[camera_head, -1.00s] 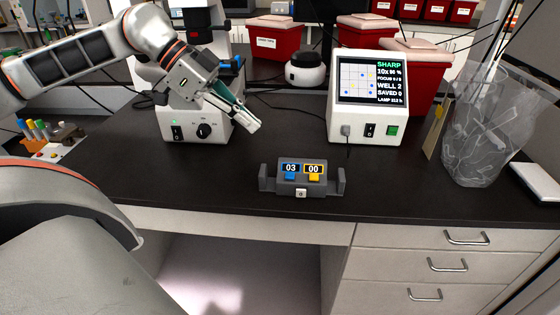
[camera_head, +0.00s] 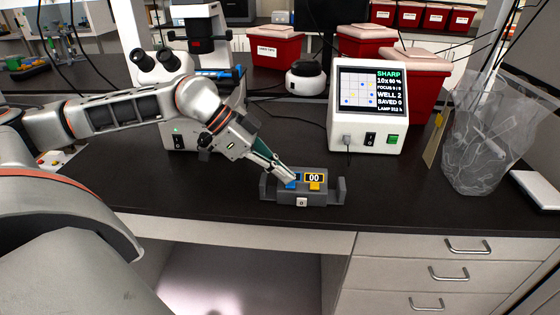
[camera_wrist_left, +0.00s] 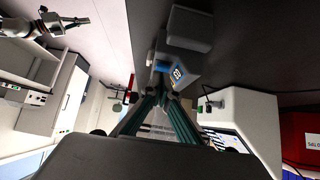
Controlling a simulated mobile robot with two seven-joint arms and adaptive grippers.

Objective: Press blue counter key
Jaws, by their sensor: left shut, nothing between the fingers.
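The grey counter (camera_head: 318,198) stands on the dark bench top. Its yellow key (camera_head: 315,186) and the display reading 00 above that key are in clear view. My left gripper (camera_head: 291,180) is shut and empty, with its tips slanting down over the blue key (camera_head: 290,186). The gripper covers most of the left display and part of that key. In the left wrist view the counter (camera_wrist_left: 185,60) and its blue key (camera_wrist_left: 161,66) lie just beyond the fingertips. I cannot tell whether the tips touch the key. My right gripper (camera_wrist_left: 78,21) shows small at the upper left there.
A white screen unit (camera_head: 368,132) stands behind the counter at right. A microscope (camera_head: 178,65) is behind my left arm. A clear bag (camera_head: 485,135) stands at far right, and red bins (camera_head: 277,48) stand at the back. The bench around the counter is free.

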